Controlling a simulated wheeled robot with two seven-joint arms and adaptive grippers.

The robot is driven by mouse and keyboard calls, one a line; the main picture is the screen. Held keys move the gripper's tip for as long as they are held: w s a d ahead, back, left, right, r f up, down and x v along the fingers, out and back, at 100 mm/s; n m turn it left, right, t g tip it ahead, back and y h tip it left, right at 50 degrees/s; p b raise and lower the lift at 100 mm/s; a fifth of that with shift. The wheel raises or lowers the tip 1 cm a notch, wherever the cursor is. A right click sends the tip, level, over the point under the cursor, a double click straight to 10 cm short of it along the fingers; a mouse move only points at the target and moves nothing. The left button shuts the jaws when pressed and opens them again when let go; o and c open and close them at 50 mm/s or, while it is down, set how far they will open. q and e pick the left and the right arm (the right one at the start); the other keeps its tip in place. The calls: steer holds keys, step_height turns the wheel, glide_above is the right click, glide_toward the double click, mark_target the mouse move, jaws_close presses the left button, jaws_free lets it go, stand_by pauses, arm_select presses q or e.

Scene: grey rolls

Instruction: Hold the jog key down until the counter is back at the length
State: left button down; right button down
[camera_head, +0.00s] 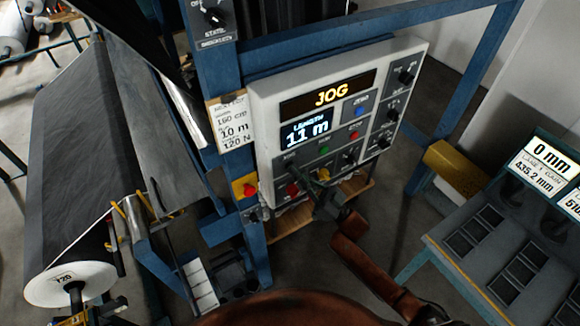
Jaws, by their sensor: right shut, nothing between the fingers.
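The control panel (262,120) is a pale box on a blue frame. Its upper display (331,95) reads "JOG" in yellow. The counter (306,132) below reads "LENGTH 11 m". A card (232,125) left of the panel reads "160 cm, 10 m, 120 N". My right gripper (306,183) is shut and empty, its tips at the panel's lower key row, beside a red key (292,189) and a yellow key (323,174). The key under the tips is hidden, and I cannot tell whether it is pressed. My left gripper is not in view.
A red button on a yellow box (245,187) sits left of the panel. A grey desk (500,250) with screens stands at right, near a yellow box (455,168).

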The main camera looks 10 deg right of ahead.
steer(key=shift+s, duration=0.15)
stand_by(0.5)
steer(key=shift+s+d+p, duration=0.25)
steer(key=shift+s+p, duration=0.05)
steer(key=shift+s, duration=0.35)
steer(key=shift+s, duration=0.1)
steer(key=s, duration=0.1)
steer(key=s+d+p, duration=0.1)
steer(key=s, duration=0.2)
steer(key=shift+s+d+p, duration=0.3)
steer(key=shift+d, duration=0.1)
